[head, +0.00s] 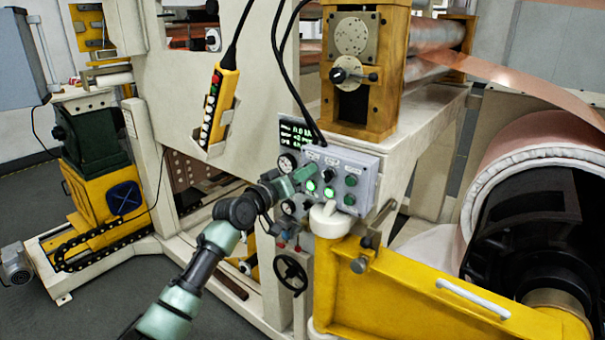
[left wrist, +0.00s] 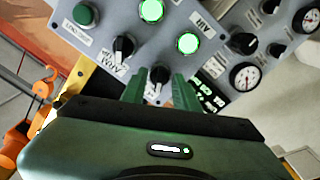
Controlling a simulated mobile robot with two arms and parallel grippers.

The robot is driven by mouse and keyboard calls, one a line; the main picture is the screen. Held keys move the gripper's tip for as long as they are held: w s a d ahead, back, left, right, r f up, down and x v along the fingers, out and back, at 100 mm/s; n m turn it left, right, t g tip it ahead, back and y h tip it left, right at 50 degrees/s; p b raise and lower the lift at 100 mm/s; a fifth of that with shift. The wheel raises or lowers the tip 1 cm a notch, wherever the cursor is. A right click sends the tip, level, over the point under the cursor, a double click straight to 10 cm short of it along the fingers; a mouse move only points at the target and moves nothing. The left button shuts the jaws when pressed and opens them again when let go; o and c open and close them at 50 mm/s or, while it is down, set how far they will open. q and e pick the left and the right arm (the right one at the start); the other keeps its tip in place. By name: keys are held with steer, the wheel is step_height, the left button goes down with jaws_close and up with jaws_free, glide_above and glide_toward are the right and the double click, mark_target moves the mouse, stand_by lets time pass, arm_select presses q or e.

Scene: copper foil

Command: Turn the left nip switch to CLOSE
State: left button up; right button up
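The grey control panel (head: 340,176) stands in the middle of the head view, with lit green lamps, dark green buttons and black switches. My left gripper (head: 300,178) reaches its left part. In the left wrist view, my left gripper (left wrist: 158,88) has its two green fingers apart, on either side of a black switch (left wrist: 159,74) on the panel's face (left wrist: 217,65). I cannot tell whether they touch it. Its label is partly hidden and not readable, so I cannot confirm it is the left nip switch. Another black switch (left wrist: 123,47) sits beside it. My right gripper is not in view.
Round gauges (head: 287,163) sit left of the panel, below a small display (head: 297,132). A yellow pendant (head: 218,108) hangs to the left. A yellow arm (head: 430,297) and a copper roll (head: 540,150) stand at the right. A black handwheel (head: 291,273) is below.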

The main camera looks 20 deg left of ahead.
arm_select(q)
steer(key=b+v, duration=0.2)
steer(key=v, duration=0.5)
steer(key=shift+s+a, duration=0.15)
steer(key=shift+s, duration=0.15)
